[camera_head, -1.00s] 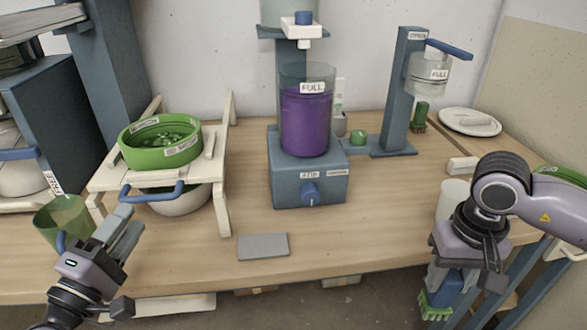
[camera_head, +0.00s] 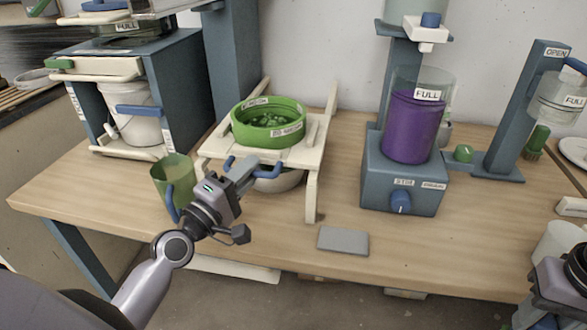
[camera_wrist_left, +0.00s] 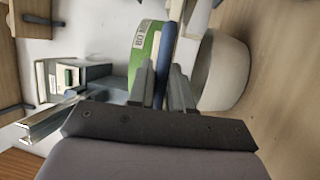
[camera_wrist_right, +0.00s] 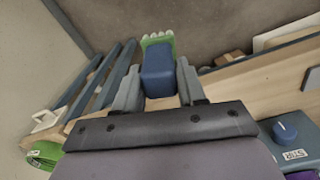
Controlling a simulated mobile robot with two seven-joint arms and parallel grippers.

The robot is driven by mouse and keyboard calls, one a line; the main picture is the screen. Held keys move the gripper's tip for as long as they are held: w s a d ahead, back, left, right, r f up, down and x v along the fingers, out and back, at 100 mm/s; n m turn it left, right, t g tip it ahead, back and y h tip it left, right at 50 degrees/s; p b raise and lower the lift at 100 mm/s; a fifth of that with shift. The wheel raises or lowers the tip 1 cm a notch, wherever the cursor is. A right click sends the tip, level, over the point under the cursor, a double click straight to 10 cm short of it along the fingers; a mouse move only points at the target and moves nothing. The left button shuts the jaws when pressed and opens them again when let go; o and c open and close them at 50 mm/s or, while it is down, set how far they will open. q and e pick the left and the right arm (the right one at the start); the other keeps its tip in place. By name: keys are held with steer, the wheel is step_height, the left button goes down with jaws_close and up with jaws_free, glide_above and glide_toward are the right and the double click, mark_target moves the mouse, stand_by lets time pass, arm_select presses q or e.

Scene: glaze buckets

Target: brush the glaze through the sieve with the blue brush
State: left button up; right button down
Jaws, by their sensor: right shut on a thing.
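The green sieve (camera_head: 268,128), with green lumps inside, rests on a white stand (camera_head: 311,190) over a pale bowl (camera_head: 280,182). It also shows in the left wrist view (camera_wrist_left: 147,45). In the left wrist view the handle (camera_wrist_left: 167,55) lies between the open fingers (camera_wrist_left: 163,80). My right gripper (camera_wrist_right: 157,85) is shut on the blue brush (camera_wrist_right: 158,70), whose green bristles (camera_wrist_right: 158,40) point away from it. In the head view only part of my right wrist shows, at the lower right edge.
A green jug (camera_head: 174,182) stands left of my left gripper. A grey plate (camera_head: 343,240) lies at the table's front. A blue machine with a purple-filled container (camera_head: 412,125) stands right of the sieve. A cabinet with a white bucket (camera_head: 131,118) is at left.

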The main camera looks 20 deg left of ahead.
arm_select(q)
jaws_close()
steer(key=shift+w+a, duration=0.2)
steer(key=shift+w, duration=0.65)
steer(key=o, duration=0.6)
jaws_free()
steer(key=shift+c, duration=0.2)
steer(key=shift+s, duration=0.15)
arm_select(e)
step_height(320, 180, down, 3)
steer(key=b, duration=0.3)
steer(key=shift+f, duration=0.2)
arm_select(q)
steer(key=v, duration=1.1)
steer(key=shift+s+b, duration=0.35)
steer(key=shift+b, duration=0.05)
arm_select(e)
steer(key=shift+f, duration=0.2)
arm_select(q)
steer(key=shift+a, duration=0.1)
steer(key=shift+f, duration=0.1)
